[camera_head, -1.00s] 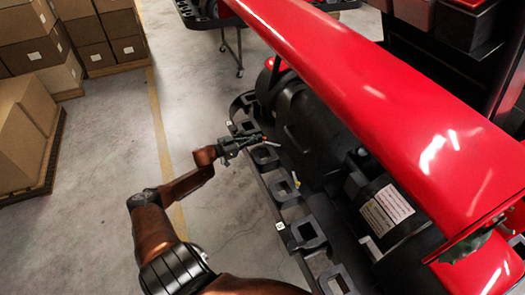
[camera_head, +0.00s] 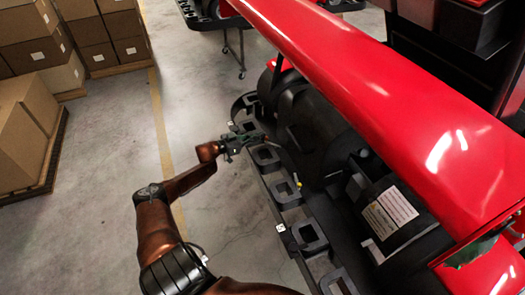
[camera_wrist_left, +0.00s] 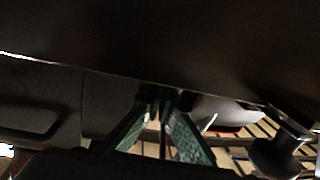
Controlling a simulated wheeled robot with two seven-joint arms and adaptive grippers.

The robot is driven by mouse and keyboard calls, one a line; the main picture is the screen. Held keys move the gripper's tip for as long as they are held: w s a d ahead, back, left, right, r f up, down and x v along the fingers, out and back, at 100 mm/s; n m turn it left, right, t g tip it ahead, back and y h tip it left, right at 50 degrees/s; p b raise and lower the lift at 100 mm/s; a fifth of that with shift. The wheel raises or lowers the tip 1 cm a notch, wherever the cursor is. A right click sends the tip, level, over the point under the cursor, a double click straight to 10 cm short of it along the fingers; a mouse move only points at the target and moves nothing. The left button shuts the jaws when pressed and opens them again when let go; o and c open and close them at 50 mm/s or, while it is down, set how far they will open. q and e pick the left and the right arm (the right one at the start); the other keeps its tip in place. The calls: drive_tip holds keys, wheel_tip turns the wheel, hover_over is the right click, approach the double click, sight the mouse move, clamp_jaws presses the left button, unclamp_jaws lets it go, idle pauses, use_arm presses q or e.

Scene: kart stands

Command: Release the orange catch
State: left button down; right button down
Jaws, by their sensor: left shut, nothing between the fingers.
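My left gripper (camera_head: 250,139) is at the near edge of the black kart-stand frame (camera_head: 262,182), beside the kart's dark side. In the left wrist view its green fingers (camera_wrist_left: 167,97) converge, shut with nothing between them, close under a large dark surface. I cannot clearly make out the orange catch. Only a tiny reddish spot shows at the fingertips in the head view, and I cannot tell whether it is the catch or whether the fingers touch it. My right gripper is not in view.
The kart's long red bodywork (camera_head: 385,95) overhangs the right side. A small yellow-tipped part (camera_head: 298,182) sits on the frame nearby. Cardboard boxes (camera_head: 22,120) stand on pallets at the left. The concrete floor (camera_head: 110,150) between them and the kart is clear.

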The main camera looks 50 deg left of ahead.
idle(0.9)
use_arm(q)
drive_tip(key=a+p+v, duration=0.1)
drive_tip(key=a+v, duration=0.1)
drive_tip(key=v, duration=1.1)
drive_tip(key=shift+a, duration=0.3)
drive_tip(key=shift+s, duration=0.1)
